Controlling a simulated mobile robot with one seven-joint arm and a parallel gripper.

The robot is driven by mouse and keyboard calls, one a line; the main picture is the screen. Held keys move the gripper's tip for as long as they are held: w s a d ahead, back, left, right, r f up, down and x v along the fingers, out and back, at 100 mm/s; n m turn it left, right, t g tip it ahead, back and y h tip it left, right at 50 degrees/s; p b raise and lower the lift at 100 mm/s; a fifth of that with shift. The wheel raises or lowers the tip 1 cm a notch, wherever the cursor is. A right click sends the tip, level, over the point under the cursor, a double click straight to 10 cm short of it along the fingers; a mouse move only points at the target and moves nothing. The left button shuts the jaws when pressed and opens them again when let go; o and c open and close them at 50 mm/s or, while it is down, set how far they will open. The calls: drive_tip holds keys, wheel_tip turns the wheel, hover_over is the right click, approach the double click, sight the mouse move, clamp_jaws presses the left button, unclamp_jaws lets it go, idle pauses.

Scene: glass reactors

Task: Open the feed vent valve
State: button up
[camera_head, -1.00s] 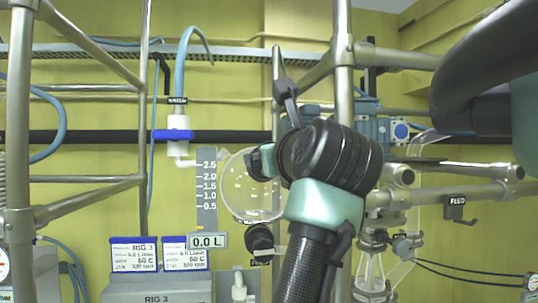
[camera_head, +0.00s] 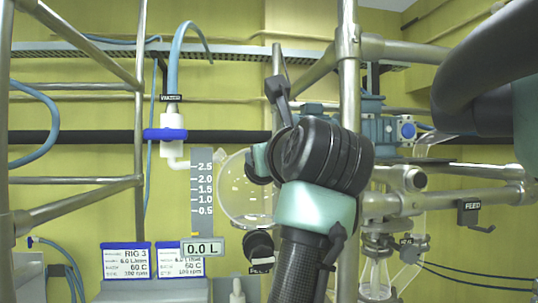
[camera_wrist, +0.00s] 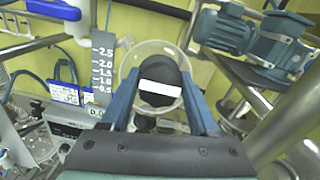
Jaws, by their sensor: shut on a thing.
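In the wrist view, my gripper (camera_wrist: 163,103) has its two blue fingers on either side of a black knob (camera_wrist: 158,72) with a white bar lying level across its face. The jaws are shut on this knob, and a round clear glass vessel (camera_wrist: 136,62) shows behind it. The knob's own label cannot be read.
A blue-handled valve (camera_head: 165,134) hangs at upper left. A grey scale (camera_head: 202,195) and a 0.0 L display (camera_head: 203,248) stand left of the vessel. Steel posts (camera_head: 348,80) stand close around my arm.

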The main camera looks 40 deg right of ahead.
drive_tip(key=c, duration=0.5)
drive_tip(key=shift+n, duration=0.3)
